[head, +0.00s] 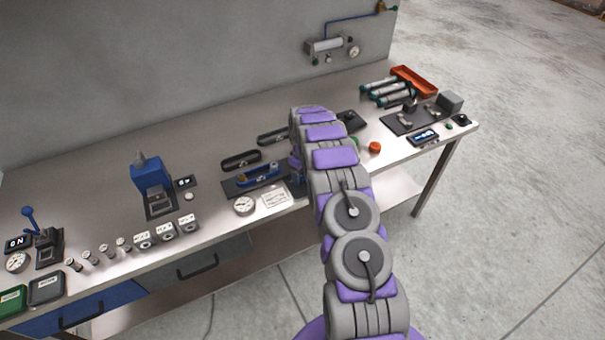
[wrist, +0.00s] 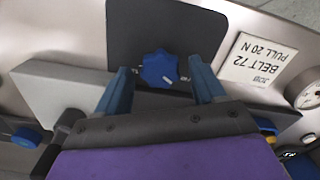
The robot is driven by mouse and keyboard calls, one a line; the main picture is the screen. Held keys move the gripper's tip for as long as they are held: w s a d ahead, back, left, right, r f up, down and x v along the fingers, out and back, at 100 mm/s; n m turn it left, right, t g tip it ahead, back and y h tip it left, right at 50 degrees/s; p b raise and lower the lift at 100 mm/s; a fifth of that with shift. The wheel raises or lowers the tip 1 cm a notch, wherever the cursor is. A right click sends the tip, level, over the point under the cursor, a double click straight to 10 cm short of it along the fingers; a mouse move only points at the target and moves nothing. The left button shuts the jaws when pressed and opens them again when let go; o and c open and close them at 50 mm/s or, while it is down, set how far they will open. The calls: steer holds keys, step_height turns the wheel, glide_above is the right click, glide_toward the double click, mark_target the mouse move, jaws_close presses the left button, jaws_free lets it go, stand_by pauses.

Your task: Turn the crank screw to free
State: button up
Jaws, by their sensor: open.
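A blue star-shaped knob (wrist: 158,68) with a pale mark, which I take for the crank screw, shows in the wrist view in front of a dark plate (wrist: 165,25). My gripper (wrist: 159,70) is open, with one blue finger to each side of the knob in the picture and a gap on both sides. I cannot tell how deep the fingers reach around it. In the head view my arm hides the knob and most of my gripper. A belt tensioning fixture (head: 258,176) with blue parts sits on the bench left of my arm.
A job card (wrist: 258,62) reading BELT 72, PULL 20 N and a round gauge (wrist: 309,93) lie close to the right of the knob. A grey block (wrist: 65,90) stands to the left. In the head view a red button (head: 375,147) is right of my arm.

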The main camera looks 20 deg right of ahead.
mark_target(302, 176)
step_height(302, 176, up, 17)
steer(key=shift+r+p, duration=0.15)
steer(key=shift+p, duration=0.25)
steer(key=shift+r, duration=0.1)
stand_by(0.4)
steer(key=s+a+r+m+b, duration=0.1)
steer(key=s+a+r+b, duration=0.1)
steer(key=s+a+r, duration=0.65)
steer(key=s+a+r+m+b, duration=0.1)
steer(key=s+a+r, duration=0.35)
steer(key=s, duration=0.75)
steer(key=s+a+f+m+g+b, duration=0.1)
steer(key=s+a, duration=0.2)
steer(key=s, duration=1.2)
steer(key=s+a+f+m+b, duration=0.1)
steer(key=s+a+b, duration=0.1)
steer(key=s, duration=1.3)
steer(key=shift+a+f+m+g, duration=0.25)
steer(key=shift+a+m+g, duration=0.15)
steer(key=shift+a, duration=0.25)
